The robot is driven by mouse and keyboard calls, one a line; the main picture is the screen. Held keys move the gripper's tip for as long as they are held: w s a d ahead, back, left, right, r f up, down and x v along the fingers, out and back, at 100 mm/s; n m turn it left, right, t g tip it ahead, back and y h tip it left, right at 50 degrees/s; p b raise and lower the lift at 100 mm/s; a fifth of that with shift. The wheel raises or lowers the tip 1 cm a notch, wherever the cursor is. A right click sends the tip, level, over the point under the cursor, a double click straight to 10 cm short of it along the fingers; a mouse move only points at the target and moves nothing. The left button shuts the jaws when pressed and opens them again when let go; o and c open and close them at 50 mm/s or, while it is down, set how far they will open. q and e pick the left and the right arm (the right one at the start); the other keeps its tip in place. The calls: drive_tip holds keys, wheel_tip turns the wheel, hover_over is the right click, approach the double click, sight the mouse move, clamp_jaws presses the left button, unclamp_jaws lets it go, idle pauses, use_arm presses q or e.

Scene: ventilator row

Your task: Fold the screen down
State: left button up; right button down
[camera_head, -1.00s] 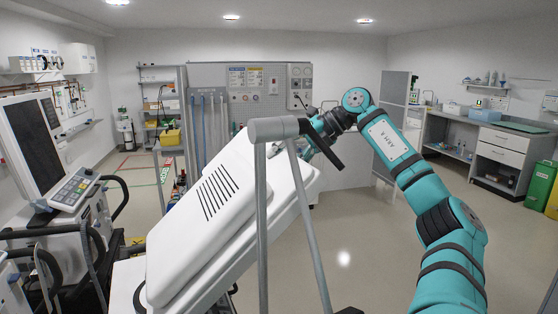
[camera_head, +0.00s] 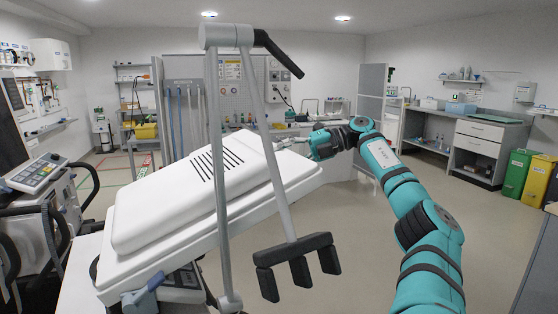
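The screen (camera_head: 185,203) is a thick white panel with black vent slots, seen from its back. It leans at a shallow tilt on its stand, its far edge higher than its near edge, and its display face is hidden. My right gripper (camera_head: 312,147) is at the far right edge of the screen, very close to it or touching. Its fingertips are small and partly hidden, so I cannot tell whether they are open or shut. My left gripper is not in view.
A grey pole (camera_head: 217,180) with a black handle and a black pronged bracket (camera_head: 298,262) stands in front of the screen. Another machine with a keypad (camera_head: 38,172) stands at the left. Open floor lies to the right, before a counter (camera_head: 484,150) and bins.

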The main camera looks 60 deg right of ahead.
drive_tip(key=shift+f, duration=0.35)
drive_tip(key=c, duration=0.6)
unclamp_jaws()
drive_tip(key=shift+r, duration=0.1)
drive_tip(key=shift+c, duration=0.2)
drive_tip(key=shift+s+d+r, duration=0.1)
drive_tip(key=v, duration=0.7)
drive_tip(key=shift+d, duration=0.1)
